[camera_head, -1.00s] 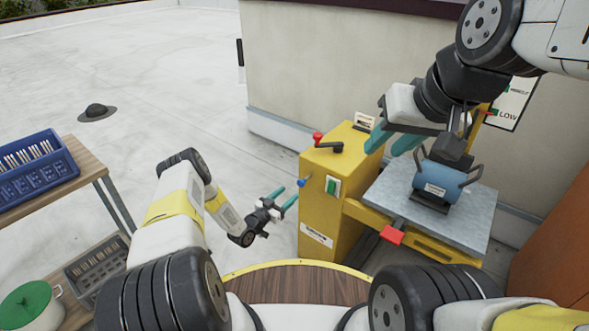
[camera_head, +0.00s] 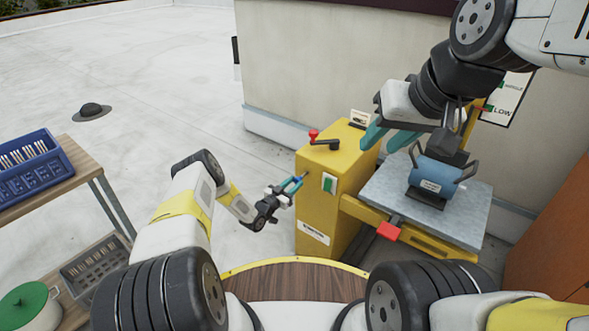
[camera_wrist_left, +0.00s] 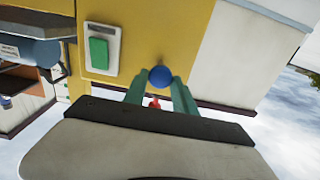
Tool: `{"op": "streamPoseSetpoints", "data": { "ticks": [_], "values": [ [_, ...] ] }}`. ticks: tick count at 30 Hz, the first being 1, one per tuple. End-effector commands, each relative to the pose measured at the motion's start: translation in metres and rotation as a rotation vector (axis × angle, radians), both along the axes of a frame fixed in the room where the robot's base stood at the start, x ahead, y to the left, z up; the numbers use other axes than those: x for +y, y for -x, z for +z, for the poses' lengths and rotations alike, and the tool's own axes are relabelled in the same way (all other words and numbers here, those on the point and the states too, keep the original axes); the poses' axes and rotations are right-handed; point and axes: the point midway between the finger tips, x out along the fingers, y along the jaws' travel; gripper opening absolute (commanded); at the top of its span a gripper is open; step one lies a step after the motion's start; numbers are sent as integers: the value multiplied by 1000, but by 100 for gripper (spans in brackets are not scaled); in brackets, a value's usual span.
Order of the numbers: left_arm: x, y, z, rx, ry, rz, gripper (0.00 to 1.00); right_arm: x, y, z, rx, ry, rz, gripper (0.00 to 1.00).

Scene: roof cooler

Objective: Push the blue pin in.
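My right gripper (camera_head: 388,139) is open and empty, above and left of a blue handled block (camera_head: 436,175).
A green switch (camera_head: 329,184) is on the cabinet face, and the red-knobbed crank (camera_head: 322,138) on top. A grey platform (camera_head: 380,194) and red block (camera_head: 388,231) are at the right. A wooden shelf (camera_head: 83,160) with a blue bin (camera_head: 38,172) stands left. A dark hat (camera_head: 91,111) lies on open floor.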

Motion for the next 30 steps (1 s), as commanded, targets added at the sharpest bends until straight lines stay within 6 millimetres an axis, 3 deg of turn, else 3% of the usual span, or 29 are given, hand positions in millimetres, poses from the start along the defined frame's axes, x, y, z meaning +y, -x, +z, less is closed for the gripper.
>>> {"op": "streamPoseSetpoints", "data": {
  "ticks": [3,30],
  "values": [
    [0,0,0,0,0,0,0,0,0,0,0,0,0,36],
    [0,0,0,-1,-1,-1,0,0,0,0,0,0,0,36]
  ]
}}
